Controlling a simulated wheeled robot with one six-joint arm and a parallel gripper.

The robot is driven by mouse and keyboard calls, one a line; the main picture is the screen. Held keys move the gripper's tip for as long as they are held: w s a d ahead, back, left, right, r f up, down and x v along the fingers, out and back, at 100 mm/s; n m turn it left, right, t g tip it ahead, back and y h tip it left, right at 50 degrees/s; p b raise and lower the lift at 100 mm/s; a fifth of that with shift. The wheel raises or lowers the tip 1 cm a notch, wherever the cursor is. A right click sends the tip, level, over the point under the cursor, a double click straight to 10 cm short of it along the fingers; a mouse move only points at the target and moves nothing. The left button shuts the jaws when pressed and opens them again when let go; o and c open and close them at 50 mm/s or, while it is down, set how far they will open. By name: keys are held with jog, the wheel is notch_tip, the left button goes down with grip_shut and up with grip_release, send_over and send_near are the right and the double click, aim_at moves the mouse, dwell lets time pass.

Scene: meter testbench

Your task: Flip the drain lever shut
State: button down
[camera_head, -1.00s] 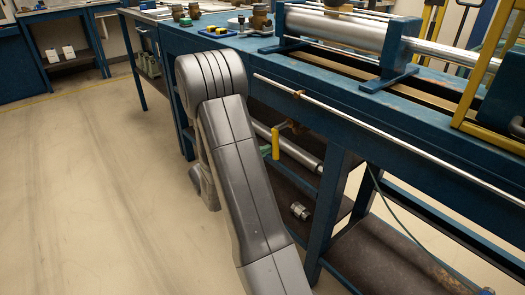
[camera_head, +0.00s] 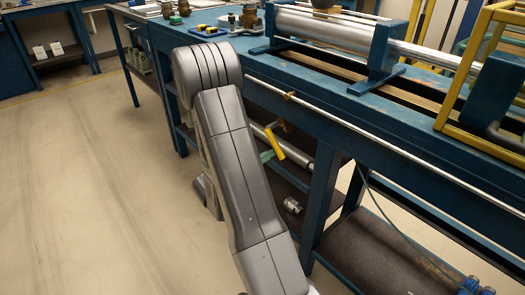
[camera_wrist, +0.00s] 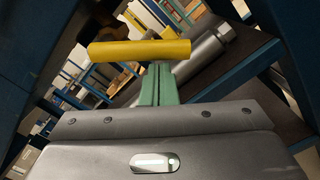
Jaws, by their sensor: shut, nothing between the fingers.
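The drain lever is a yellow handle (camera_head: 274,142) under the bench's front edge. In the head view it slants, its lower end to the right. In the wrist view the yellow handle (camera_wrist: 140,50) lies nearly level across the upper middle. My gripper (camera_head: 266,156) shows as green fingertips beside the handle's lower part, on its left. In the wrist view my gripper's green fingers (camera_wrist: 158,85) are together and empty, their tips at the handle's lower edge. They look to be against it, but contact cannot be told for sure. The lever's pivot is mostly hidden.
A grey pipe (camera_wrist: 208,50) runs close behind the lever. A metal fitting (camera_head: 292,205) lies on the lower shelf. The blue bench (camera_head: 330,110) and its leg (camera_head: 322,200) stand to the right of my arm. The floor at left is clear.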

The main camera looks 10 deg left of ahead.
jog(key=r+n+p, duration=0.1)
jog(key=s+d+n+p, duration=0.1)
jog(key=n, duration=0.1)
jog(key=shift+d+r, duration=0.15)
jog(key=shift+r, duration=0.25)
jog(key=n+p, duration=0.1)
jog(key=d+r+n+p, duration=0.1)
jog(key=n, duration=0.1)
jog(key=s+r+n+p, duration=0.1)
jog(key=shift+d+r+t+p, duration=0.15)
jog(key=shift+r+t+p, duration=0.1)
jog(key=shift+t+p, duration=0.1)
jog(key=shift+r, duration=0.1)
jog(key=b, duration=0.2)
send_near(275, 150)
jog(key=s, duration=0.2)
jog(key=s+f, duration=0.1)
jog(key=shift+s+f, duration=0.2)
jog(key=shift+s, duration=0.15)
